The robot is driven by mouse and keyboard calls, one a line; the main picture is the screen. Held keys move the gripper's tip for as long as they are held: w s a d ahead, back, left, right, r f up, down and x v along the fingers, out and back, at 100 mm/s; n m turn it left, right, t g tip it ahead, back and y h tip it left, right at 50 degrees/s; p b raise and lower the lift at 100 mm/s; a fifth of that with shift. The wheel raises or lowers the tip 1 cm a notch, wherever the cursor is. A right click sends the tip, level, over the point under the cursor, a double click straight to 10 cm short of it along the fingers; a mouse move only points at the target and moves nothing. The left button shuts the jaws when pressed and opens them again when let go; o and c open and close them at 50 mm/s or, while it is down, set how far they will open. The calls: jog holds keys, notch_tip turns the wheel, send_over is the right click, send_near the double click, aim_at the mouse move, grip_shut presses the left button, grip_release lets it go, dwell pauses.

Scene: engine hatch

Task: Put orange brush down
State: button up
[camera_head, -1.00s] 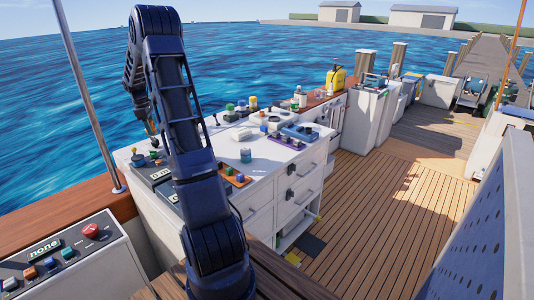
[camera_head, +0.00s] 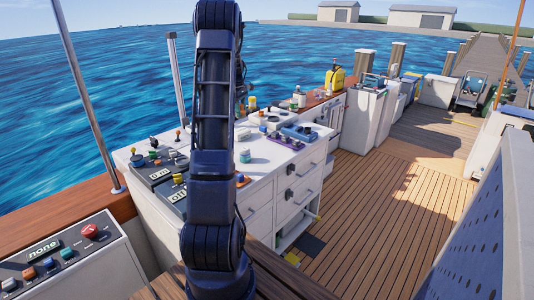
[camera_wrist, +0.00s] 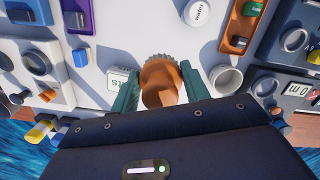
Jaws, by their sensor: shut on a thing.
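My gripper (camera_wrist: 157,84) shows in the wrist view with two teal fingers, shut on the orange brush (camera_wrist: 162,80). The brush is rounded and orange-brown, with a ragged bristle edge at its far end. It is above or at the white counter top (camera_wrist: 135,38); I cannot tell whether it touches. In the head view my arm hides the gripper and the brush. The white counter (camera_head: 264,158) shows to the right of the arm.
In the wrist view, a labelled white container (camera_wrist: 123,82) sits left of the fingers and an open white cup (camera_wrist: 225,80) right. A cup marked water (camera_wrist: 198,12) stands beyond. An orange tray (camera_wrist: 240,30) is at right, a purple tray (camera_wrist: 78,15) at left. Bare counter lies beyond the brush.

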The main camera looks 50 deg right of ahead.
jog(key=s+d+m, duration=0.2)
jog(key=s+d, duration=0.6)
jog(key=s, duration=0.2)
jog(key=f, duration=1.9)
jog(key=shift+s+a, duration=0.15)
jog(key=shift+s, duration=0.05)
jog(key=shift+f, duration=0.1)
jog(key=o, duration=1)
